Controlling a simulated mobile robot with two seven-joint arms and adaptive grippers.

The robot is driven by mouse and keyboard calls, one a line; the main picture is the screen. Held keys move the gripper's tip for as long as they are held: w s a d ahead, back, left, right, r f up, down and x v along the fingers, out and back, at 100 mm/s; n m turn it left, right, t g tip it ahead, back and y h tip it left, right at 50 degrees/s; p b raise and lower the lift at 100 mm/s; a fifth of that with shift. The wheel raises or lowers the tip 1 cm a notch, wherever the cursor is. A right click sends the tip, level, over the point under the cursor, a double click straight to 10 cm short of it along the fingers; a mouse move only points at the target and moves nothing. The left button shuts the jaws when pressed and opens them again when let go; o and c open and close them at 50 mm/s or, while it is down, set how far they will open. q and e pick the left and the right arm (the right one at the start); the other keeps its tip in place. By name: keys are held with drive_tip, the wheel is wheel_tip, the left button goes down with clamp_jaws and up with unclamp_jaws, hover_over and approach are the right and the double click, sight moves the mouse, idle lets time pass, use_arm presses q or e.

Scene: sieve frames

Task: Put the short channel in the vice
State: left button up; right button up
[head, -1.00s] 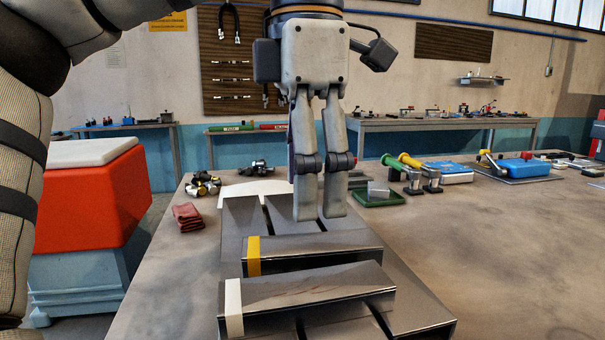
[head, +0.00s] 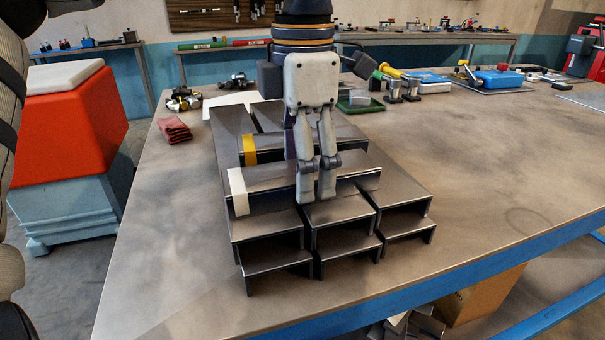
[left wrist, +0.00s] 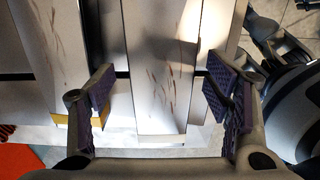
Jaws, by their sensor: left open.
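Two steel channels lie crosswise on a stack of larger channels (head: 270,262). The rear one, the yellow-banded channel (head: 345,134), has its band at the left end. The front one, the white-banded channel (head: 275,182), looks slightly longer, but perspective makes this uncertain. My left gripper (head: 316,198) points down at the white-banded channel, its fingertips overlapping it. In the left wrist view, my open left gripper (left wrist: 158,95) has one finger on each side of a channel, apart from it; the yellow-banded channel (left wrist: 82,55) lies to the left. I see no clear vice. My right gripper is out of view.
A folded red cloth (head: 174,130) lies left of the stack, with small metal parts (head: 185,100) behind it. A green tray (head: 360,106) and clamps (head: 393,92) stand behind right. The table's right side is mostly clear. A red-and-blue stand (head: 75,130) is at left.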

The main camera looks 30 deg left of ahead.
use_arm(q)
drive_tip(key=shift+s+r, duration=0.1)
drive_tip(key=shift+s, duration=0.05)
clamp_jaws()
drive_tip(key=shift+r, duration=0.15)
